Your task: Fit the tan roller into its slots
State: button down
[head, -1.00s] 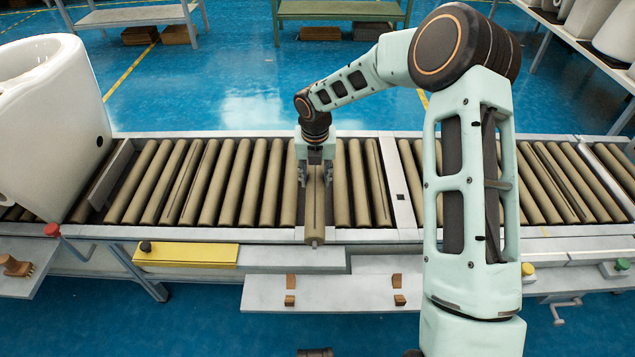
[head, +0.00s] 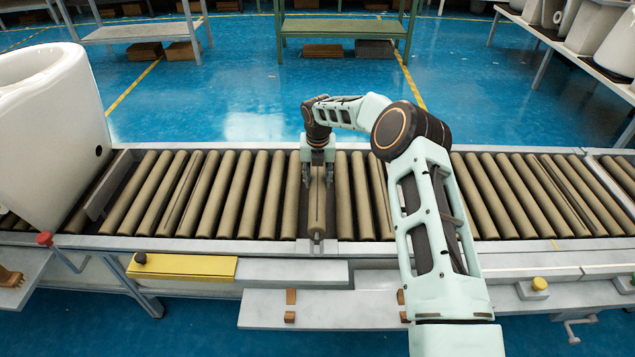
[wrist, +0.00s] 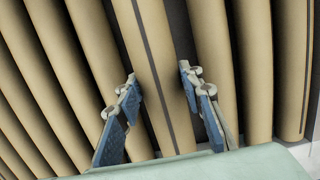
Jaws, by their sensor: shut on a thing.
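The tan roller (head: 317,212), with a dark stripe along its length, lies in line with the other rollers in a gap of the conveyor (head: 200,245). Its near end is at the inner edge of the front rail. My gripper (head: 318,182) is above it and shut on it near its middle. In the wrist view the roller (wrist: 155,70) runs between the two blue-padded fingers of my gripper (wrist: 160,105). Dark gaps show on both sides of the roller. The slots are too small or hidden to tell whether the ends are seated.
Neighbouring rollers (head: 274,195) stand close on both sides. A white toilet (head: 50,140) sits on the conveyor at the left. A grey shelf with small brown blocks (head: 290,305) and a yellow panel (head: 185,267) are at the front. Blue floor lies open behind.

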jog(key=shift+w+f, duration=0.65)
jog(key=shift+w, duration=0.1)
jog(key=shift+f+b, duration=0.6)
jog(key=shift+f, duration=0.85)
jog(key=shift+f+b, duration=0.3)
jog(key=shift+f, duration=0.05)
jog(key=shift+f+b, duration=0.3)
jog(key=c, duration=1.3)
grip_release()
jog(key=shift+s+f, duration=0.1)
